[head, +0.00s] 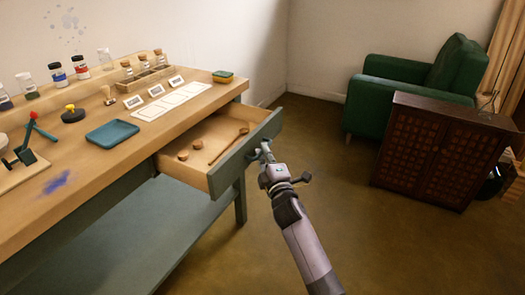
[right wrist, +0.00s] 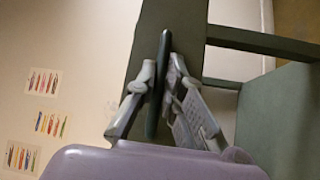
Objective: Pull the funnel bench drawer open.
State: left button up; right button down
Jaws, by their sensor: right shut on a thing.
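The funnel bench drawer (head: 248,153) stands pulled out from under the wooden bench top (head: 100,140), with its grey-green front facing right. Inside it lie a wooden stick with a knobbed end (head: 228,146) and small round cork-like pieces (head: 190,151). My right gripper (head: 262,153) is at the drawer front, shut on the dark drawer handle. In the right wrist view the handle (right wrist: 158,85) is a dark upright bar between the two fingers. My left gripper is not in the head view.
On the bench top are a blue tray (head: 112,133), white cards (head: 172,100), a rack of corked bottles (head: 148,78) and several jars. A lower shelf (head: 150,235) is below. A green armchair (head: 420,90) and dark cabinet (head: 440,150) stand right; floor between is clear.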

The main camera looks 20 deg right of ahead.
jog(key=shift+f, duration=0.1)
jog(key=c, duration=2)
grip_release()
jog(key=shift+o, duration=0.2)
jog(key=s+a+f, duration=0.1)
jog(key=s, duration=1.1)
jog(key=shift+a+f, duration=0.2)
jog(key=shift+a, duration=0.1)
jog(key=shift+w, duration=0.1)
